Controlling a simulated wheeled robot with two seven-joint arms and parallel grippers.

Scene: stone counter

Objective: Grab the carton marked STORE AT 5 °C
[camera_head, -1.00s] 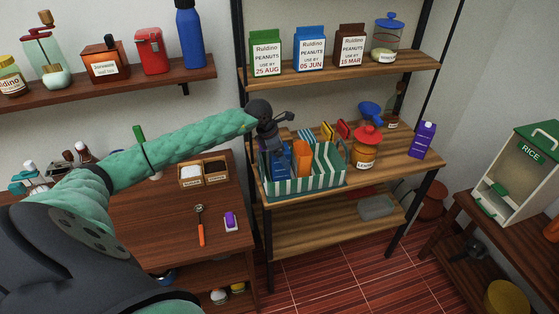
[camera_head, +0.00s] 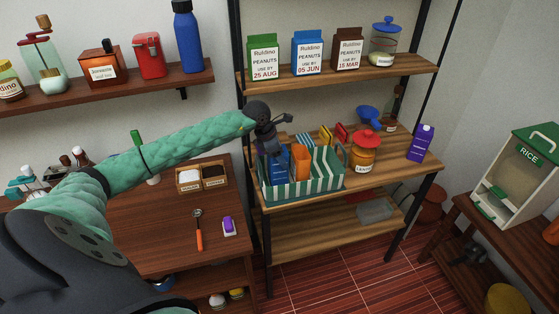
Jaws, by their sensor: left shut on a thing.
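My left gripper (camera_head: 276,150) reaches down into a green-and-white striped basket (camera_head: 300,189) on the middle shelf of the rack. It is shut on a blue carton (camera_head: 279,173), which stands at the basket's left side, partly hidden by the gripper. An orange carton (camera_head: 300,161) stands just right of it in the basket. A purple carton (camera_head: 420,143) with a small pale label stands at the right end of the same shelf, apart from the gripper. The words STORE AT 5 °C cannot be read on any of these cartons. My right gripper is out of view.
A jar with a red lid (camera_head: 363,155) and a blue funnel-like item (camera_head: 367,117) stand right of the basket. Several peanut cartons (camera_head: 308,56) line the upper shelf above the gripper. A black rack post stands close to the left of the basket.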

